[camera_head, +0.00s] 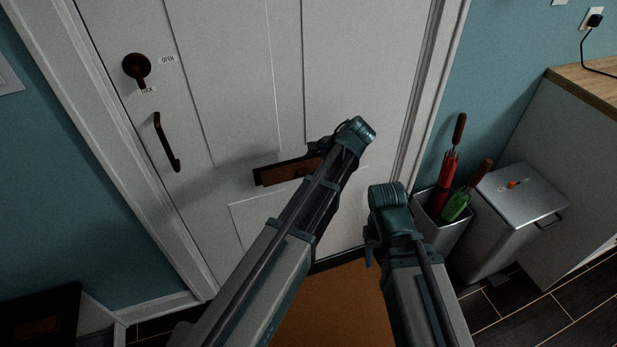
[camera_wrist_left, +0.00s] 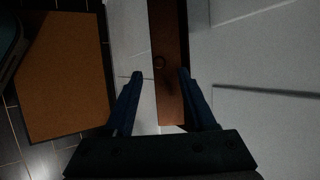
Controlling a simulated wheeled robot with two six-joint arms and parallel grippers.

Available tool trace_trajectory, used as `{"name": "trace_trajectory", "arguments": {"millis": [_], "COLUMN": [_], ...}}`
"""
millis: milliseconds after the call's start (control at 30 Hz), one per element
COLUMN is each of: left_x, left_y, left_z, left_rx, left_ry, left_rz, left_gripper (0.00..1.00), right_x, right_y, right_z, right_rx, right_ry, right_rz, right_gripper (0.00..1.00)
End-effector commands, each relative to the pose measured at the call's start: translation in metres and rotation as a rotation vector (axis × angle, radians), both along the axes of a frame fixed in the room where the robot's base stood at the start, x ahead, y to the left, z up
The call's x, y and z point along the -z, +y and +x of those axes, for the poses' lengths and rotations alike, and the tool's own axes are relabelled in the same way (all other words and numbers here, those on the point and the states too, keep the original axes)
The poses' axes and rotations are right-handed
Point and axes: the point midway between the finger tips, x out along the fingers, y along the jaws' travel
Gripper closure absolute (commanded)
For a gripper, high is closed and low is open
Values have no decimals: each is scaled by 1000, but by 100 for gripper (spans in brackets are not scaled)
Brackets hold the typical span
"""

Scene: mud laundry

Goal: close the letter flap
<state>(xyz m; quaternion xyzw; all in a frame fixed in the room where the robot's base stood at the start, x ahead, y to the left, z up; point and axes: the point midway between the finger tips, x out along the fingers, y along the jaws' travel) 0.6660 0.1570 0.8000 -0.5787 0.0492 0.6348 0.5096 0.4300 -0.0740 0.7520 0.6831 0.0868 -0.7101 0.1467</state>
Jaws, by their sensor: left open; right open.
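The letter flap (camera_head: 277,174) is a brown plate low on the white door (camera_head: 230,90), with a dark edge along its top. My left arm hides its right end in the head view. In the left wrist view the letter flap (camera_wrist_left: 168,95) is a long brown strip with a small ring on it and a dark strip along its right side. My left gripper (camera_wrist_left: 159,73) is open, with the flap seen between its fingers; I cannot tell if they touch. In the head view my left gripper (camera_head: 318,150) is at the flap's right end. My right gripper (camera_head: 370,250) is open, away from the flap.
A dark round latch (camera_head: 136,66) and a pull handle (camera_head: 166,143) are on the door's left side. An umbrella stand (camera_head: 442,232) and a metal bin (camera_head: 510,225) stand at the right. An orange-brown mat (camera_head: 335,310) lies below the door.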

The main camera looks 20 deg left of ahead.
Motion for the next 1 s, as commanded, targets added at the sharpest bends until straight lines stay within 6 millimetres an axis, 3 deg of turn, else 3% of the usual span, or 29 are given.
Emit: {"name": "trace_trajectory", "arguments": {"millis": [33, 233, 733, 1000], "left_x": [12, 27, 32, 32], "left_y": [5, 18, 25, 25], "left_z": [2, 6, 8, 8], "left_rx": [-1, -1, 1, 1], "left_ry": [-1, -1, 0, 0], "left_rz": [0, 0, -1, -1], "left_gripper": [44, 44, 44, 91], "right_x": [12, 28, 32, 32], "right_y": [0, 1, 1, 1], "right_z": [0, 0, 0, 0], "right_rx": [0, 0, 0, 0], "right_ry": [0, 0, 0, 0], "right_rz": [0, 0, 0, 0], "right_gripper": [50, 50, 50, 50]}}
